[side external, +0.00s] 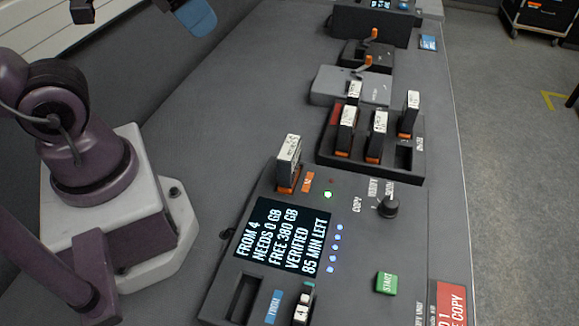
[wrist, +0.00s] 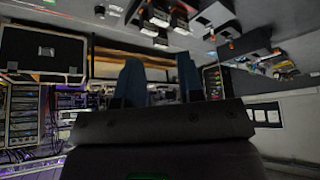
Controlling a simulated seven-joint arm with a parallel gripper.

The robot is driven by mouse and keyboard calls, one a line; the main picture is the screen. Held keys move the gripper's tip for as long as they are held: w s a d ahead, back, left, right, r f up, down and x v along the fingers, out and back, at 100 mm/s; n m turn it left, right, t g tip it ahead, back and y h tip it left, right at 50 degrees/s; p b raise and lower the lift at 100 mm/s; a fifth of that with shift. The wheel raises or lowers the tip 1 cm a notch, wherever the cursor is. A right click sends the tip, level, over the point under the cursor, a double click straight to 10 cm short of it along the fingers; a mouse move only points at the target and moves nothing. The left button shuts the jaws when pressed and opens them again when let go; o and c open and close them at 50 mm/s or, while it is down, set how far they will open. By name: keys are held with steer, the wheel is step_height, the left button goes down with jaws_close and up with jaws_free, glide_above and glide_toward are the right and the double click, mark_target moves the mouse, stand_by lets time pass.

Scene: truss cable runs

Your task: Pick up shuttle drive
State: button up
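No label that I can read says shuttle, so I cannot tell which drive is the shuttle drive. In the side view a grey drive (side external: 289,160) with a white label and orange base stands upright in the copy unit (side external: 408,230), beside an orange tag. Another drive (side external: 302,308), marked 4, sits in the unit's near slot by a blue tag. Several similar drives, such as one (side external: 378,133), stand in a dark rack (side external: 340,172) behind. My gripper (wrist: 158,82) shows two blue fingers apart with nothing between them; in the side view its blue end (side external: 197,16) is at the top left, away from the drives.
The unit's screen (side external: 283,236) reads "FROM 4", "NEEDS 0 GB", "FREE 380 GB", "VERIFIED", "85 MIN LEFT". A green START button (side external: 387,284) and black knob (side external: 388,207) are on its right. Boxes with orange levers (side external: 367,64) stand farther back. The bench left of them is clear.

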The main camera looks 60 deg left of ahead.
steer(key=o, duration=0.4)
steer(key=n+g+y, duration=0.1)
steer(key=n+g, duration=0.4)
steer(key=n, duration=0.4)
glide_toward(289, 148)
steer(key=f, duration=0.5)
steer(key=shift+w+a+f, duration=0.35)
steer(key=shift+w+f, duration=0.05)
steer(key=shift+s+a+f, duration=0.1)
steer(key=shift+f, duration=1.3)
steer(key=shift+a+f, duration=0.1)
steer(key=shift+f, duration=1.3)
